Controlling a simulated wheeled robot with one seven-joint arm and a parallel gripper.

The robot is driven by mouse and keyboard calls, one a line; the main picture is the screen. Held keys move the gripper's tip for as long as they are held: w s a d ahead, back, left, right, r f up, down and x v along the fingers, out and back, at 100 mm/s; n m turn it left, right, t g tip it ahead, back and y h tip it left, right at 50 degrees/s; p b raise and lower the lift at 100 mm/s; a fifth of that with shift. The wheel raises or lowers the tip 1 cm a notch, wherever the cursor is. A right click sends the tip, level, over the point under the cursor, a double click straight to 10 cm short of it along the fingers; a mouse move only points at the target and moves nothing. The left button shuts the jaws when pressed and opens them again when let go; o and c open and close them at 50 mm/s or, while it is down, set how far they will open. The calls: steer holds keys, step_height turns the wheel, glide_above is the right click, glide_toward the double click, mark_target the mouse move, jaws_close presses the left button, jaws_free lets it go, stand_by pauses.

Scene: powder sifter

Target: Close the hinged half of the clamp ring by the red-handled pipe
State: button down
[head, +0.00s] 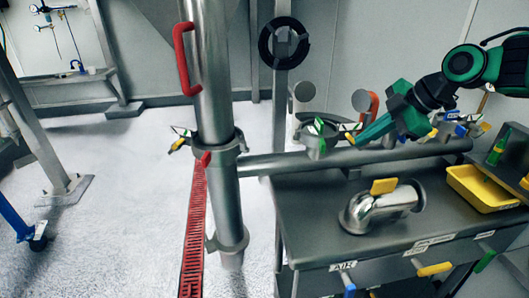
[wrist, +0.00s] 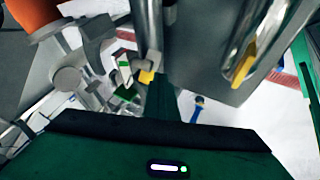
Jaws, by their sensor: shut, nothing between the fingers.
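The tall steel pipe (head: 214,90) stands upright left of centre in the head view, with a red handle (head: 181,60) on its left side. A clamp ring (head: 222,146) sits around it below the handle, with a green, white and yellow fastener (head: 181,138) sticking out to the left. Whether its hinged half is open is too small to tell. My green gripper (head: 362,139) is shut and empty, well right of this ring, pointing left and down near another clamp (head: 316,135) above the horizontal pipe. In the wrist view my gripper (wrist: 165,98) is close to yellow-tipped metal hardware (wrist: 147,76).
The horizontal pipe (head: 330,160) runs from the upright pipe over a dark bench (head: 310,225). A steel elbow with a yellow lever (head: 384,187) and a yellow tray (head: 482,188) sit on the bench. A red floor grate (head: 192,240) and open floor lie left.

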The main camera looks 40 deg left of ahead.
steer(key=shift+w, duration=0.1)
steer(key=s+d+r, duration=0.3)
steer(key=d+r, duration=0.5)
steer(key=d, duration=0.1)
steer(key=s+d+f+m+t+h, duration=0.1)
steer(key=s+d+f+m+h, duration=0.15)
steer(key=d+m, duration=0.6)
steer(key=s+d+f+m+t+h, duration=0.1)
steer(key=d+f+m, duration=0.2)
steer(key=d, duration=1)
steer(key=s+d+f+m+h, duration=0.1)
steer(key=d+f+m+h, duration=0.3)
steer(key=d, duration=0.7)
steer(key=s+d+f+m+g, duration=0.1)
steer(key=s+d+f+m, duration=0.3)
steer(key=s+d+m, duration=0.4)
steer(key=s+d+f+m+g, duration=0.1)
steer(key=s+d+f+m, duration=0.3)
steer(key=s+d+m, duration=0.5)
steer(key=s, duration=0.8)
steer(key=shift+s+d+f, duration=0.15)
steer(key=shift+s+f, duration=0.05)
steer(key=shift+f, duration=0.05)
